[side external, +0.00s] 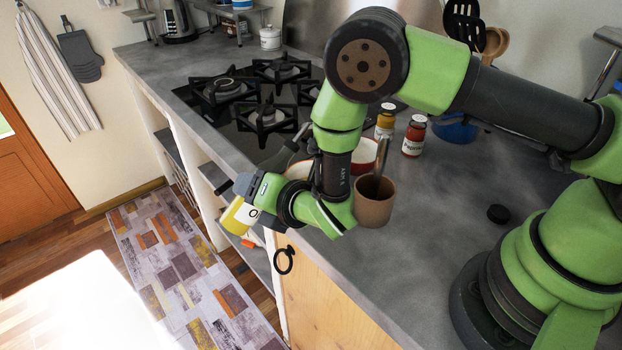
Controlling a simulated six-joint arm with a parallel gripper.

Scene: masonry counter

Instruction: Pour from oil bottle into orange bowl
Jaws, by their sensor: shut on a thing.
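My gripper (243,186) is shut on the oil bottle, whose yellow label (239,216) shows at the counter's front edge. The middle of the bottle is hidden by my gripper. A bowl with a pale inside (300,170), apparently the orange bowl, is on the counter behind my wrist and mostly hidden. No stream of oil is visible.
A red bowl (367,152) is partly behind my arm. A brown cup (374,212) holding a metal utensil stands close to my wrist. A yellow jar (385,122), red jar (413,139) and blue pot (456,132) stand behind. The hob (240,118) is beyond; a black lid (498,214) lies right.

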